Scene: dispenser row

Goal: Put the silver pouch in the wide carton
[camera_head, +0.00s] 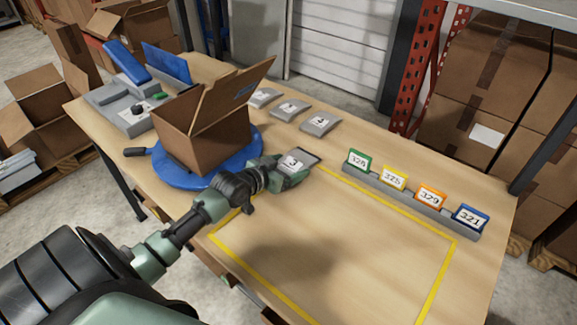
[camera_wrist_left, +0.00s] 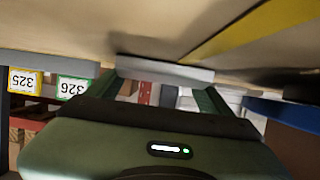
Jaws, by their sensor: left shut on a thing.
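A silver pouch (camera_head: 300,160) with a "3" label is between the fingers of my left gripper (camera_head: 292,174), which is shut on it. The pouch is low over the table, right of the turntable; I cannot tell whether it touches the table. In the left wrist view the pouch (camera_wrist_left: 165,70) is a grey strip between the fingertips of my left gripper (camera_wrist_left: 160,88). The open brown carton (camera_head: 205,141) stands on a blue round turntable (camera_head: 255,150), left of and behind the gripper, flaps raised. Its inside is mostly hidden. My right gripper is out of view.
Three more silver pouches (camera_head: 290,109) lie in a row behind. A grey rail (camera_head: 410,205) with numbered colored cards stands at the right. A yellow taped rectangle (camera_head: 345,280) on the near table is empty. A grey device (camera_head: 127,115) sits at the left back.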

